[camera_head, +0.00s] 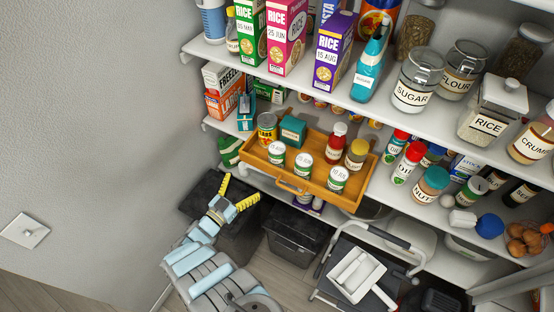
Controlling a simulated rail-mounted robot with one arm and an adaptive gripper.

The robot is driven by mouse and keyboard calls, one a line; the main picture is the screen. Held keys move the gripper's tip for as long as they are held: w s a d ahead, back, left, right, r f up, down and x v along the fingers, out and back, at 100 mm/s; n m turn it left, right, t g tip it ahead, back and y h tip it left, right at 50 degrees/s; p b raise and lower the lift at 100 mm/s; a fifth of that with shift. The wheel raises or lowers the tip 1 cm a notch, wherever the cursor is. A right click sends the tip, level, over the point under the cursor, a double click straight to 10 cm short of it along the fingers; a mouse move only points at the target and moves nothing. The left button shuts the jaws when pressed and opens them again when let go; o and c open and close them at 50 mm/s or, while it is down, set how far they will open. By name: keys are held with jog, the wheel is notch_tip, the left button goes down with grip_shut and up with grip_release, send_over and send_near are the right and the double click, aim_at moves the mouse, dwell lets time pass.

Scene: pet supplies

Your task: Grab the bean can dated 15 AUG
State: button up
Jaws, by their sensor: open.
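Three small cans with white and green labels stand upright at the front of a wooden tray (318,191) on the middle shelf: a left can (277,155), a middle can (303,166) and a right can (338,181). Their labels carry dates, but the print is too small to tell surely which reads 15 AUG. My gripper (239,190), with yellow fingers, is open and empty. It is lower left of the tray, apart from the cans.
Dark bins (296,232) stand below. The space left of the shelves, before the wall, is free.

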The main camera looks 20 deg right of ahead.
jog(key=b, duration=0.2)
send_near(272, 159)
jog(key=shift+n, duration=0.4)
jog(key=x, duration=0.7)
jog(key=shift+w+a, duration=0.1)
jog(key=shift+w+d+r, duration=0.15)
jog(key=shift+w+d, duration=0.15)
jog(key=shift+d, duration=0.2)
jog(key=shift+b+x, duration=1.2)
jog(key=shift+x, duration=1.05)
jog(key=shift+w+d+r, duration=0.1)
jog(key=shift+w+d, duration=0.05)
jog(key=shift+d, duration=0.2)
jog(key=c, duration=1.4)
